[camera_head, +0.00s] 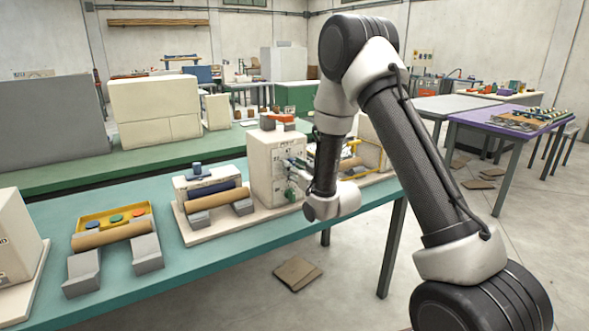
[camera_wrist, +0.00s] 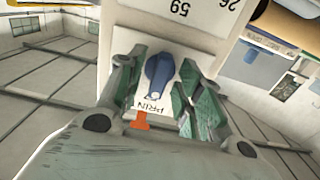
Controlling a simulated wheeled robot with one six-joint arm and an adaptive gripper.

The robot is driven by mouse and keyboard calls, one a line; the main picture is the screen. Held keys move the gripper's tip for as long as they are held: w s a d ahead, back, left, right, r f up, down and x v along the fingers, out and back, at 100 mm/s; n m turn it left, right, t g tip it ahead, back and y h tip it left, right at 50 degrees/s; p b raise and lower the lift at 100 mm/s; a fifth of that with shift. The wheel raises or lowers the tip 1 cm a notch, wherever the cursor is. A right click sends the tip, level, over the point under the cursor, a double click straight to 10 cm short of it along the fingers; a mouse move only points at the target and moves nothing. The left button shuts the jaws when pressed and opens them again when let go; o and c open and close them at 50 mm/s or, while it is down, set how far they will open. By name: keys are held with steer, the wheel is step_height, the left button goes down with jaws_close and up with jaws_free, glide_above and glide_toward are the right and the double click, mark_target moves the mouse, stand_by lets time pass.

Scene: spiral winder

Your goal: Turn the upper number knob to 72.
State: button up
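The machine is a cream box (camera_head: 267,165) on the teal table, with small controls on its right-hand face. In the wrist view a blue knob (camera_wrist: 160,72) with a pointed shape sits on its white panel (camera_wrist: 150,30). My gripper (camera_wrist: 163,75) has its green-padded fingers on either side of this knob, with a little panel visible between. In the head view my gripper (camera_head: 298,178) is at the box's right face, partly hidden by my arm. Printed figures that look like 59 and 26 show beyond the knob. I cannot tell the knob's setting or whether it is the upper one.
An orange tab (camera_wrist: 140,121) and inverted lettering lie beside the knob. A red-orange part (camera_head: 277,118) tops the box. A winder with a roller (camera_head: 213,190) stands left of it, and yellow tubing (camera_head: 372,150) to its right. The floor in front of the table is mostly clear.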

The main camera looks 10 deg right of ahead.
steer(key=shift+w, duration=0.15)
jaws_close()
steer(key=shift+m, duration=0.3)
steer(key=m, duration=1.1)
steer(key=shift+m, duration=0.3)
stand_by(0.4)
jaws_free()
